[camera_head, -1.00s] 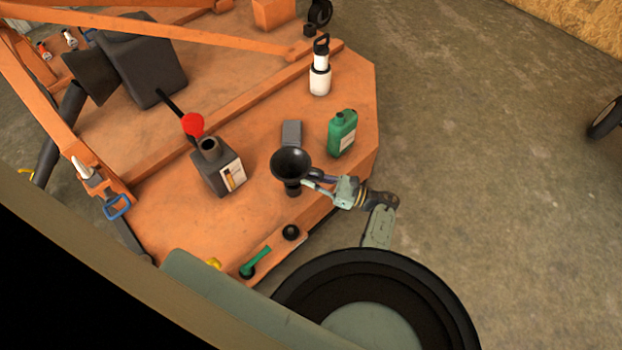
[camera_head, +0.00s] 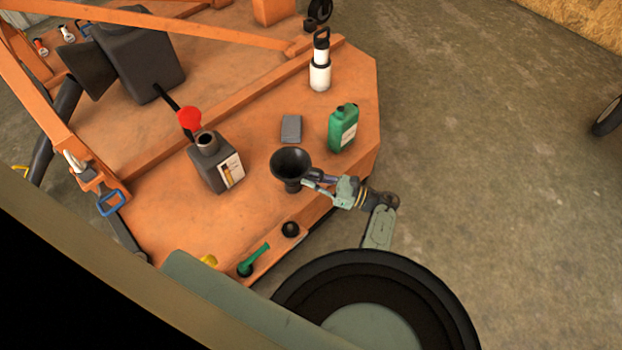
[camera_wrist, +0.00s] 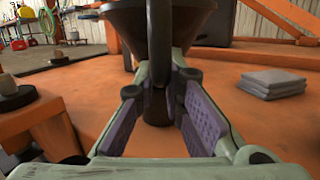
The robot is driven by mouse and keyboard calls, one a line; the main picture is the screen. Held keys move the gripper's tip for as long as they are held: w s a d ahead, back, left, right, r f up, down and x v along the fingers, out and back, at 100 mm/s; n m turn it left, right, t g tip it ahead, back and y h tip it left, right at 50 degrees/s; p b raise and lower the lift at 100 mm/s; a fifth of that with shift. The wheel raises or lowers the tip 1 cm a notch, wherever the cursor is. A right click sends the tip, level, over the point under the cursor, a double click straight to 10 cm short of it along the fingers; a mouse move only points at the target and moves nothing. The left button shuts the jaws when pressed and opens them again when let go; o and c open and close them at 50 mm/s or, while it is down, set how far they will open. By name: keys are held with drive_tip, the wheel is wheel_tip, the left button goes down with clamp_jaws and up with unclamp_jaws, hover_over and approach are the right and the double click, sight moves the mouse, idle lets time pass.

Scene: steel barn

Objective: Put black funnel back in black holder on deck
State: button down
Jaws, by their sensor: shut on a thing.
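The black funnel (camera_head: 291,163) is upright with its wide mouth up, over the front right part of the orange deck (camera_head: 262,205). My gripper (camera_head: 308,180) is shut on it from the right. In the wrist view the funnel (camera_wrist: 188,22) rises above and between my fingers (camera_wrist: 158,95), its dark lower part behind them. I cannot tell how far its lower end is above the deck. The black holder (camera_head: 290,229) is a small dark ring at the deck's front edge, below the funnel in the head view and apart from it.
A green bottle (camera_head: 342,130) stands right of the funnel, a grey folded pad (camera_head: 291,129) behind it. A dark jug (camera_head: 216,163) stands left. A green funnel-like piece (camera_head: 253,260) and a yellow one (camera_head: 209,260) are near the front edge.

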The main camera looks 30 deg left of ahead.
drive_tip(key=shift+f+b, duration=0.55)
drive_tip(key=shift+f, duration=0.05)
drive_tip(key=c, duration=1.6)
unclamp_jaws()
drive_tip(key=v, duration=1.2)
